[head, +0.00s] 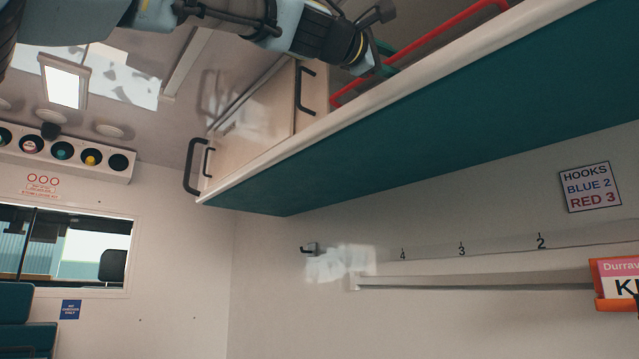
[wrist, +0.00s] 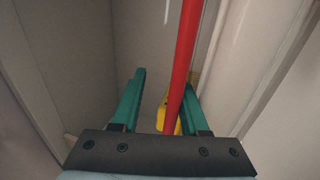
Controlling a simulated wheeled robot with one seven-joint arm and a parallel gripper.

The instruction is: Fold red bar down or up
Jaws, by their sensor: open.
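The red bar (head: 440,33) runs along the front of the open section of the overhead locker in the head view, just above its pale edge. In the wrist view the red bar (wrist: 185,55) runs from the top edge down to my palm. My gripper (wrist: 158,100) has its two green fingers apart, and the bar shows between them, closer to the right finger. The bar does not look clamped. In the head view my gripper (head: 384,58) is at the locker opening beside the bar, its fingers partly hidden.
A yellow object (wrist: 166,112) lies beyond the bar, partly hidden by it. Closed locker doors with black handles (head: 306,90) are left of the opening.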

